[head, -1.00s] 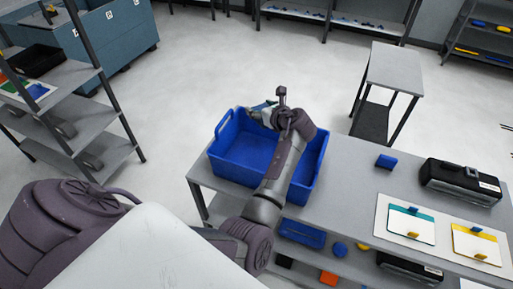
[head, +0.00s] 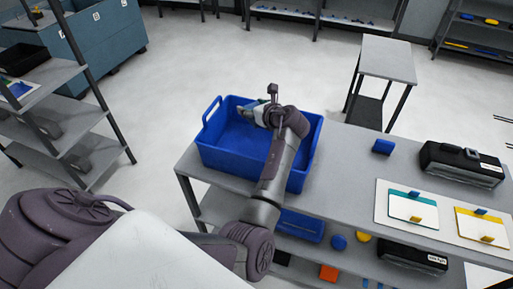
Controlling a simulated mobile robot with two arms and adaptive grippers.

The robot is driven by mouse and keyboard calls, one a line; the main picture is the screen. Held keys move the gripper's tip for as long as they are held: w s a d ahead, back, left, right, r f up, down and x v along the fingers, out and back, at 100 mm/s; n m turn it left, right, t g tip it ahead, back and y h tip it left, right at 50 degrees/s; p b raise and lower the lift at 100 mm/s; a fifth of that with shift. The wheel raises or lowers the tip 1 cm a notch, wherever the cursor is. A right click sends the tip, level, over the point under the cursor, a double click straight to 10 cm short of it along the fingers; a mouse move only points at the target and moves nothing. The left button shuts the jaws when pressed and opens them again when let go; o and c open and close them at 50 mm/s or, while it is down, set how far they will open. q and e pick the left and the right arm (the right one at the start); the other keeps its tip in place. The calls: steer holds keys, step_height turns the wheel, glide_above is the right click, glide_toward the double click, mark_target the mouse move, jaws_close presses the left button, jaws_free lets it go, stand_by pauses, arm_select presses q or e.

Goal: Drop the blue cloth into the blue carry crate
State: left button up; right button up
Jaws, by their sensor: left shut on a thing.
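The blue carry crate (head: 226,160) stands open on the left end of the grey table. My left gripper (head: 250,114) is over the far part of the crate, with my arm reaching across the crate. It is shut on the blue cloth, which is largely hidden by the gripper and wrist; only a small pale blue patch shows at the fingers. I cannot tell how far above the crate floor it is. My right gripper is not in view.
A blue block (head: 383,147), a black case (head: 461,163) and two white boards with teal (head: 412,207) and yellow (head: 482,231) parts lie on the table to the right. A shelf rack (head: 75,150) stands at left. The floor behind the crate is clear.

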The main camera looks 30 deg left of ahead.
arm_select(q)
steer(key=o, duration=1.1)
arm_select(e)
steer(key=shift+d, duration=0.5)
arm_select(q)
step_height(320, 180, up, 10)
steer(key=shift+r, duration=0.1)
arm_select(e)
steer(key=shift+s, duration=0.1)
